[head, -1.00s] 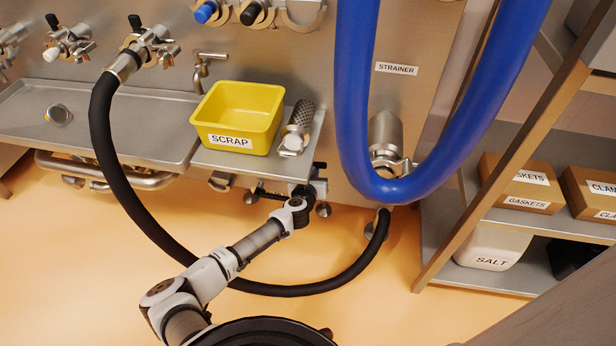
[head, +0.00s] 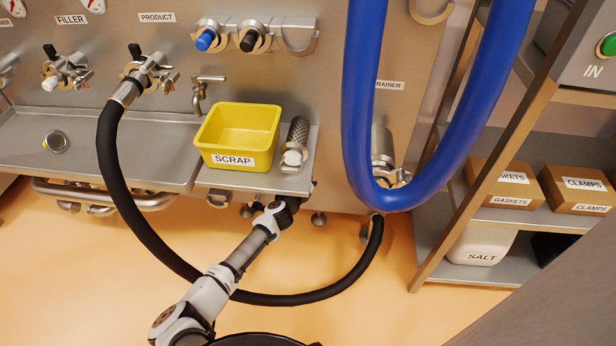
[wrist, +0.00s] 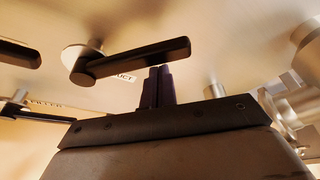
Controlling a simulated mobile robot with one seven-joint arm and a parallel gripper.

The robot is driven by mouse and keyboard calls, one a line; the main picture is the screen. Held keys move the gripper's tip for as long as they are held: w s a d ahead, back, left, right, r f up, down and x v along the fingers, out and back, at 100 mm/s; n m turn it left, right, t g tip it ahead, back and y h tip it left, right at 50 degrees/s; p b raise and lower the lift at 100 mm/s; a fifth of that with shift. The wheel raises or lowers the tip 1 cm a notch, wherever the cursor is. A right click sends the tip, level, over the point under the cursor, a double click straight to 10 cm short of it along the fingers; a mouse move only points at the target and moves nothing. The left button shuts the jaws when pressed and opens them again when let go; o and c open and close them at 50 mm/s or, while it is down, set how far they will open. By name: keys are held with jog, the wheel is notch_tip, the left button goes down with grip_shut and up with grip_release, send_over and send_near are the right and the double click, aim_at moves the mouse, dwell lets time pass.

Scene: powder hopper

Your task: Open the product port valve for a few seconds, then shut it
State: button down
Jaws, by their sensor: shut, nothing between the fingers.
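The product port valve (head: 137,72) is on the steel panel below the PRODUCT label (head: 157,17), with a short black handle (head: 135,50) and a thick black hose (head: 111,140) hanging from it. In the wrist view, my gripper (wrist: 157,72) has its dark fingers together and empty. A black lever (wrist: 138,59) on a round pale post crosses just beyond the fingertips; I cannot tell whether they touch. A label ending in "UCT" (wrist: 125,78) shows behind it. In the head view my arm ends at the shelf's front edge, its fingertips hidden.
A yellow SCRAP bin (head: 237,135) and a perforated metal strainer (head: 297,142) stand on the steel shelf (head: 222,180). A second valve (head: 66,70) is under the FILLER label. A blue hose (head: 455,140) loops down at right, before a rack with boxes.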

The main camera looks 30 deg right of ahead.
jog(key=shift+w+a+r+n+h+p, duration=0.25)
jog(key=shift+a+r+n+h, duration=0.15)
jog(key=shift+n, duration=0.2)
jog(key=shift+w+a+r+n+h+p, duration=0.1)
jog(key=shift+w+a+r+n+h, duration=0.15)
jog(key=shift+r+n, duration=0.3)
jog(key=shift+f, duration=0.15)
